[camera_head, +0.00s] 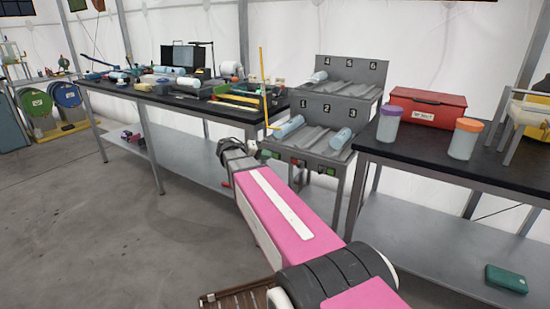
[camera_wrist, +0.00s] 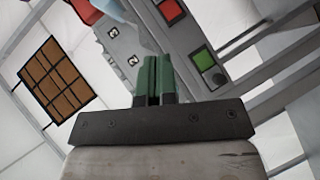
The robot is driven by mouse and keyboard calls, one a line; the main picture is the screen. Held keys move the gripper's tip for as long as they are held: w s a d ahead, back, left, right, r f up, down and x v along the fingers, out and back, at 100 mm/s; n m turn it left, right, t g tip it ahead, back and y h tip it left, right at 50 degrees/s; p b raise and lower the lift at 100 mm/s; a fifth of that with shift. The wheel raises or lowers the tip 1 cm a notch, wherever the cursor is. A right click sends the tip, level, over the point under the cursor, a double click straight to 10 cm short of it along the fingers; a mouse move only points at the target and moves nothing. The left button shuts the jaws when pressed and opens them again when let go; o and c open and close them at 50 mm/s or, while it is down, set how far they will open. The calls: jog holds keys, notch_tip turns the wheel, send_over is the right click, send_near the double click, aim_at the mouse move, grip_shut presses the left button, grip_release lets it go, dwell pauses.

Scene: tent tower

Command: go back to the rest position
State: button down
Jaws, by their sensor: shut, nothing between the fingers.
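My gripper (camera_wrist: 153,82) shows in the wrist view with its two green fingers together and nothing between them. Beyond it in that view is a grey panel with a red button (camera_wrist: 169,10) and a green button (camera_wrist: 204,60). In the head view my pink arm reaches forward, and its end is in front of the grey numbered rack (camera_head: 318,112). The fingertips are hard to make out there. The rack's lower tier holds light-blue cylinders (camera_head: 340,138) in lanes marked 1 to 3. Another cylinder (camera_head: 318,77) lies on the upper tier.
A black workbench (camera_head: 175,98) with many tools stands left of the rack. A second bench (camera_head: 440,158) on the right bears a red box (camera_head: 428,104) and two lidded jars (camera_head: 388,124). A green case (camera_head: 506,279) lies on its lower shelf. Open floor (camera_head: 80,220) is at the left.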

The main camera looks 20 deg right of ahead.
jog(key=shift+a+r, duration=0.15)
jog(key=shift+a, duration=0.35)
jog(key=s+a+f+n+y, duration=0.2)
jog(key=s+a+f+y, duration=0.3)
jog(key=f, duration=0.5)
jog(key=s+a+f+n+y, duration=0.1)
jog(key=s+a+f+y, duration=0.4)
jog(key=s+f+y, duration=0.4)
jog(key=shift+s+a+f+n, duration=0.4)
jog(key=shift+s+f, duration=0.85)
jog(key=shift+s, duration=0.5)
